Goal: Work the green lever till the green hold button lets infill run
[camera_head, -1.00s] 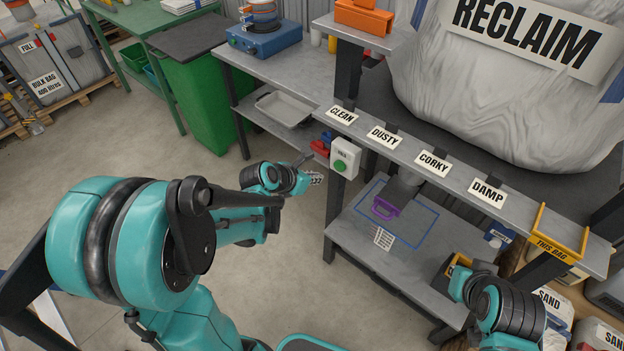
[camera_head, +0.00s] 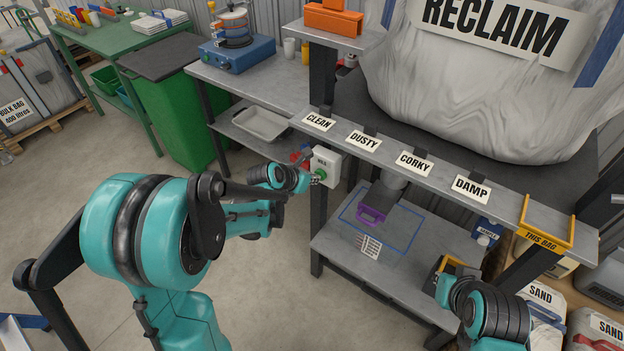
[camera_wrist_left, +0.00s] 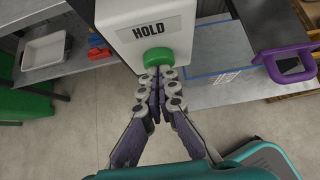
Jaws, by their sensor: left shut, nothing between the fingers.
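In the head view this box (camera_head: 325,166) is on the bench's front post. My left gripper (camera_wrist_left: 161,75) is shut and empty, its fingertips right at the button; I cannot tell whether they press it. In the head view the left gripper (camera_head: 317,180) overlaps the box's lower edge. I cannot make out a green lever.
The bench rail carries CLEAN (camera_head: 319,121), DUSTY, CORKY and DAMP labels. A red part (camera_head: 300,157) is beside the hold box.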

